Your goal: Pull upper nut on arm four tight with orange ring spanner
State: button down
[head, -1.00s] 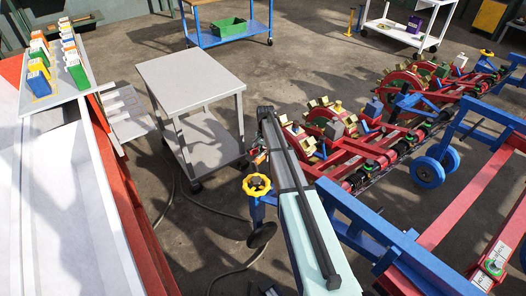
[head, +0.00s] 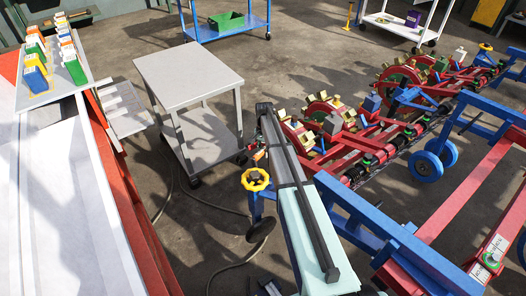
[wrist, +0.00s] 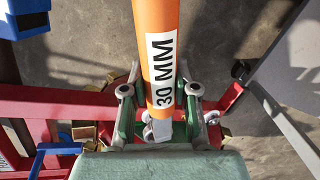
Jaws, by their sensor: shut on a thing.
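In the wrist view, an orange spanner (wrist: 153,25) with a white "30 MM" label runs from the top edge down between the fingers. My gripper (wrist: 161,122) is shut on its handle. The spanner's ring end is out of frame. In the head view, the planter (head: 385,125) stands right of my arm, with red and blue frames and several punch wheels. My gripper and the spanner cannot be made out clearly there, past the far end of my arm. I cannot tell arm four or its upper nut.
A grey trolley (head: 188,75) stands left of my arm. A yellow handwheel (head: 255,180) on a blue post is close beside the arm. A blue frame beam (head: 385,235) lies close on the right. Cables (head: 213,206) lie on the floor.

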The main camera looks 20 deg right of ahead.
jog(key=shift+s+d+f, duration=0.1)
jog(key=shift+s+f, duration=0.2)
jog(key=shift+f, duration=0.45)
jog(key=shift+s+d+f, duration=0.1)
jog(key=shift+s+f, duration=0.15)
jog(key=shift+f, duration=0.45)
jog(key=w+a+f+m+h, duration=0.1)
jog(key=w+f+m, duration=0.1)
jog(key=w+m, duration=0.3)
jog(key=w+f+m+h, duration=0.1)
jog(key=w+f+m, duration=0.2)
jog(key=w+m, duration=0.3)
jog(key=w, duration=0.2)
jog(key=shift+w+a+m+t+h+b, duration=0.3)
jog(key=shift+a+h+b, duration=0.05)
jog(key=shift+a+h, duration=0.05)
dwell(1.6)
jog(key=shift+s+a, duration=0.1)
jog(key=shift+s, duration=0.2)
dwell(0.4)
jog(key=shift+w+r, duration=0.1)
jog(key=shift+r, duration=0.05)
